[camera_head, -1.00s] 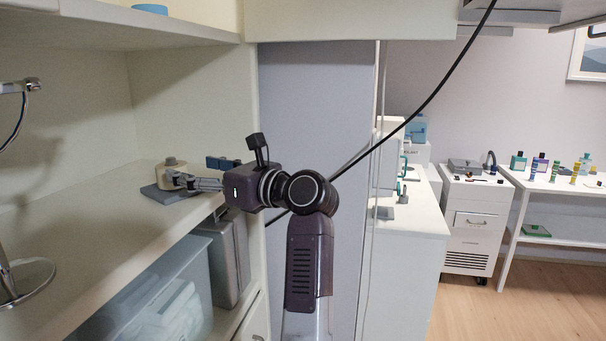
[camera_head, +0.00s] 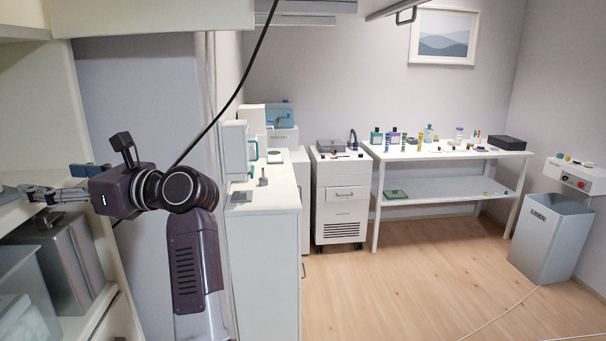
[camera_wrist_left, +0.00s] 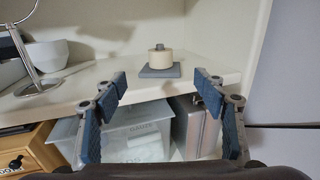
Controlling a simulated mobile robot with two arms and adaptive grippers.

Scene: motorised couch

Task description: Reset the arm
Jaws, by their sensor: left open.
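My left gripper (camera_head: 38,193) is at the left side of the head view, beside the shelf unit. In the left wrist view its blue-padded fingers (camera_wrist_left: 160,88) are spread wide with nothing between them. A cream round object with a small knob (camera_wrist_left: 160,57) stands on a grey square pad (camera_wrist_left: 160,71) on the shelf beyond the fingers, apart from them. My right gripper is not in view.
A white shelf (camera_wrist_left: 85,92) lies ahead of the left gripper, with a clear plastic bin (camera_wrist_left: 140,130) and a grey case (camera_wrist_left: 195,125) below. A black cable (camera_head: 232,100) hangs behind the arm. A white counter (camera_head: 272,195), table (camera_head: 450,152) and bin (camera_head: 552,235) stand right.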

